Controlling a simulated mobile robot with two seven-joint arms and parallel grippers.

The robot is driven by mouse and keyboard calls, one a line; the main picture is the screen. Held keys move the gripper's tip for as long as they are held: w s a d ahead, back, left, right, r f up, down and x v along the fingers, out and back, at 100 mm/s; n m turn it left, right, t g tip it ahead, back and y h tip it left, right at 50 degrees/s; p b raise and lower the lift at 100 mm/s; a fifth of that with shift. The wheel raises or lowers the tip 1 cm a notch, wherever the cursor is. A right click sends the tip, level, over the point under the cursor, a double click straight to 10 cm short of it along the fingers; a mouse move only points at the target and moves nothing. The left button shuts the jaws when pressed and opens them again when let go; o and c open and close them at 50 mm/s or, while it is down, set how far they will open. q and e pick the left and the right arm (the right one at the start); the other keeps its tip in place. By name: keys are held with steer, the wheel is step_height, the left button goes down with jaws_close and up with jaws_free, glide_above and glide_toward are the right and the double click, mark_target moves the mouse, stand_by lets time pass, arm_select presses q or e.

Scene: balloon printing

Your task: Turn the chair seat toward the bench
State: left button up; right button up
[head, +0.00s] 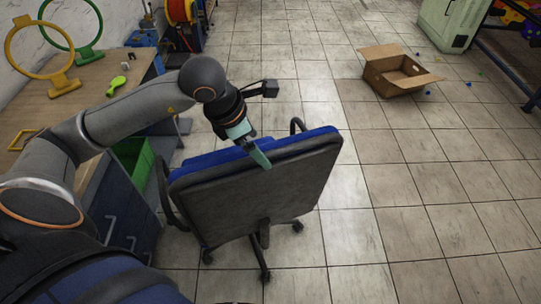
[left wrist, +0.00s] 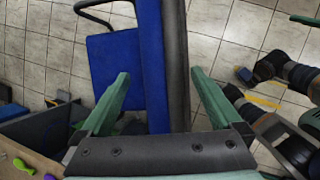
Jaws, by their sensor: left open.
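The office chair (head: 255,200) stands on the tiled floor with the dark back of its backrest toward me. Its blue seat (left wrist: 108,65) shows in the left wrist view, beyond the backrest. My left gripper (head: 250,148) is at the top edge of the backrest. In the left wrist view its two green fingers (left wrist: 160,76) are apart, with the backrest's edge (left wrist: 176,60) between them and gaps on both sides. The bench (head: 95,82) has a wooden top and is left of the chair. A green piece at the upper right of the left wrist view may be my right gripper.
An open cardboard box (head: 395,75) lies on the floor at the back right. A green bin (head: 135,158) is at the bench's side, close to the chair. A pale green cabinet (head: 450,22) stands at the far right. The floor right of the chair is clear.

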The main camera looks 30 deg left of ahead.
arm_select(q)
steer(key=x, duration=0.8)
steer(key=shift+r, duration=0.15)
steer(key=shift+c, duration=0.3)
jaws_close()
stand_by(0.4)
